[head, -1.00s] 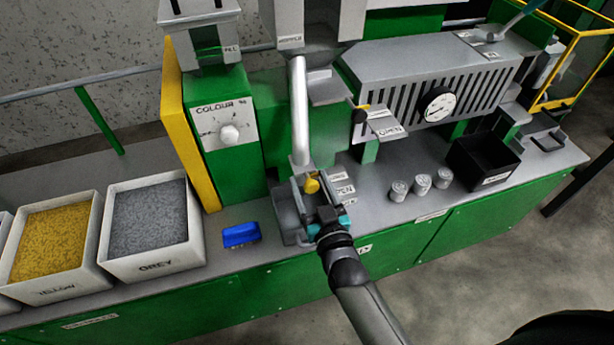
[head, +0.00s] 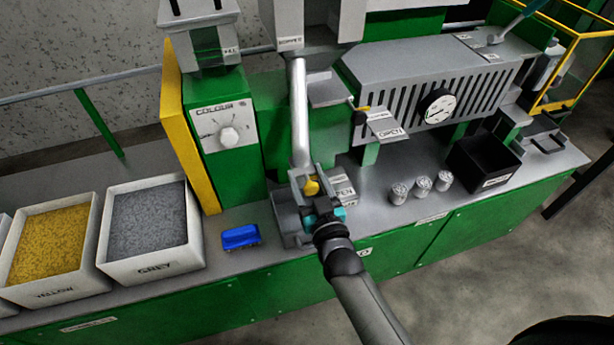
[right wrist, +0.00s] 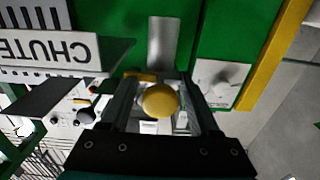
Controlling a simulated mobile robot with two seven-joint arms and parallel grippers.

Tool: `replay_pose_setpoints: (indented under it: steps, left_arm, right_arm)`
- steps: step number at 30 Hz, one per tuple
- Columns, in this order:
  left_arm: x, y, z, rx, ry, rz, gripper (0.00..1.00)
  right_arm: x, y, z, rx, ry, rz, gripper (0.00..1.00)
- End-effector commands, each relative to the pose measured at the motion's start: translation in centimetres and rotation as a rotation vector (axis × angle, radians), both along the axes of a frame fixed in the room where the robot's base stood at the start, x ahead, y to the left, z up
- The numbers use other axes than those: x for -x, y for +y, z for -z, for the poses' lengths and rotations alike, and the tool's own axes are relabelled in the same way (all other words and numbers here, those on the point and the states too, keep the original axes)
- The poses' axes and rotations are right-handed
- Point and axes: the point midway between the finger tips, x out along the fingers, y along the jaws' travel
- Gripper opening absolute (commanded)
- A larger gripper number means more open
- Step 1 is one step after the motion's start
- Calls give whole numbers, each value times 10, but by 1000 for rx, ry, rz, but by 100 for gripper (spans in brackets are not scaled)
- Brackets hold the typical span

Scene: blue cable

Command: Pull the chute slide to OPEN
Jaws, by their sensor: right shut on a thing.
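The chute slide's yellow knob (head: 311,186) stands at the foot of the shiny chute pipe (head: 300,115), on a grey housing (head: 290,222) on the bench. My right gripper (head: 322,208) is at the knob and hides part of the slide. In the right wrist view the round yellow knob (right wrist: 160,100) sits between the two fingers, which are shut on it. A CHUTE label (right wrist: 45,50) shows upside down at the left there. A white label plate (head: 342,190) lies just right of the gripper, partly hidden. My left gripper is not in view.
A blue block (head: 240,236) lies left of the housing, beside the grey-filled bin (head: 150,262). Several small cups (head: 422,186) and a black box (head: 485,163) stand to the right. An OPEN plate (head: 388,130) and colour dial panel (head: 226,137) are behind. Bench between housing and cups is clear.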

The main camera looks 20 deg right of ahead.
Motion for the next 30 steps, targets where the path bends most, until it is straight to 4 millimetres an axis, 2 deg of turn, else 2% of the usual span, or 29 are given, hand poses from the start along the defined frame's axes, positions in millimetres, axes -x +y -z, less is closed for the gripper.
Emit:
replay_pose_setpoints:
  steps: [1, 6, 18, 27, 30]
  left_arm:
    - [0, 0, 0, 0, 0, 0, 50]
    - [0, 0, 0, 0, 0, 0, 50]
    - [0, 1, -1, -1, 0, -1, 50]
    - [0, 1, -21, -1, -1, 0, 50]
    - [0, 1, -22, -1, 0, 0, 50]
  right_arm:
    - [0, 0, 0, 0, 0, 0, 18]
    - [0, 0, 0, 0, 0, 0, 0]
    - [2, 0, 0, 0, 1, 0, 0]
    - [39, -1, -1, 2, 5, -1, 0]
    - [45, -1, 0, 2, 3, -1, 0]
